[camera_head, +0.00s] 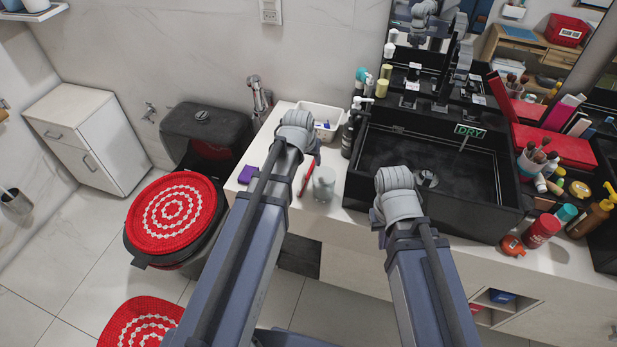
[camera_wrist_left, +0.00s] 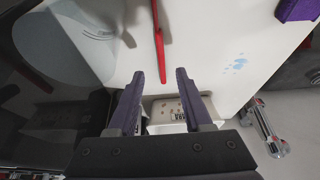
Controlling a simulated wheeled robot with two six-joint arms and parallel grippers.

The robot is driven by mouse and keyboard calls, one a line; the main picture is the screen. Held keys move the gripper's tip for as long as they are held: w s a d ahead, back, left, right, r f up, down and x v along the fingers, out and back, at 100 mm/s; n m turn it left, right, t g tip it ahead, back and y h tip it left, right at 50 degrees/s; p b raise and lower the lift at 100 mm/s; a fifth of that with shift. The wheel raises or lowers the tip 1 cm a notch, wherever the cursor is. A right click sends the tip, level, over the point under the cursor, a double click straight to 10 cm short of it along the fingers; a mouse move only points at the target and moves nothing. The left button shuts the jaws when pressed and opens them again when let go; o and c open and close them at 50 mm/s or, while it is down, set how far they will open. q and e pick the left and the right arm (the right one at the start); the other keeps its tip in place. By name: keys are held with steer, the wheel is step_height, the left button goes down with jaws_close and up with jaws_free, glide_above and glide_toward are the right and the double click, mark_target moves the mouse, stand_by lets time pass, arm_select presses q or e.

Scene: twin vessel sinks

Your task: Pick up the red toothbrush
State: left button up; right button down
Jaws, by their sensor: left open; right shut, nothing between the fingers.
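The red toothbrush (camera_head: 307,178) lies on the white counter, left of a grey cup (camera_head: 324,184). In the left wrist view the toothbrush (camera_wrist_left: 159,42) runs down from the top edge, and its lower end shows between the tips of my left gripper (camera_wrist_left: 157,78). The purple fingers are open with nothing held; I cannot tell their height above the brush. In the head view my left wrist hides these fingers. My right gripper (camera_head: 396,188) is at the front of the black sink, shut and empty; its fingers are hidden behind the wrist.
A white bin (camera_head: 320,113) stands behind the toothbrush, and a purple item (camera_head: 247,174) lies at the counter's left edge. The black sink (camera_head: 465,205) is to the right, with several bottles beside it. The toilet (camera_head: 175,212) is left of the counter.

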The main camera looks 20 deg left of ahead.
mark_target(311, 167)
arm_select(q)
steer(key=shift+b+x, duration=2.5)
steer(key=shift+x, duration=0.1)
steer(key=shift+a, duration=0.15)
steer(key=shift+c, duration=0.2)
jaws_close()
